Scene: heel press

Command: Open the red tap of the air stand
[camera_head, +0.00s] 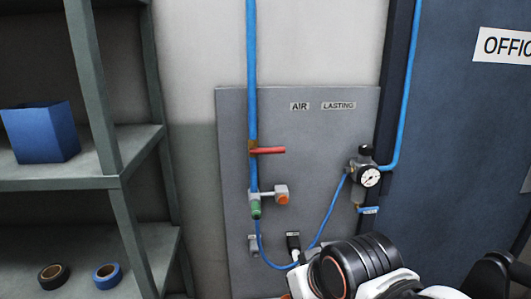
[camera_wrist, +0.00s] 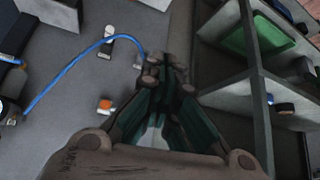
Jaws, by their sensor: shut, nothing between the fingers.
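The air stand is a grey panel (camera_head: 315,135) marked "AIR" and "LASTING". Its red tap (camera_head: 268,150) is a short lever on the vertical blue pipe (camera_head: 252,70). The lever lies level, pointing right, across the pipe. In the wrist view I see the panel (camera_wrist: 65,125), but no red tap shows. My gripper (camera_wrist: 167,72) is shut and empty, with its fingertips in front of the panel's edge, beside the end of the blue hose (camera_wrist: 75,62). I cannot tell its distance from the panel. In the head view the fingers do not show; my arm is at the bottom right.
Below the tap are a green fitting (camera_head: 255,208) and an orange button (camera_head: 283,198). A pressure gauge (camera_head: 369,176) is at the panel's right. A shelf (camera_head: 105,182) with a blue box (camera_head: 40,132) and tape rolls stands left. A dark blue door (camera_head: 460,140) is right.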

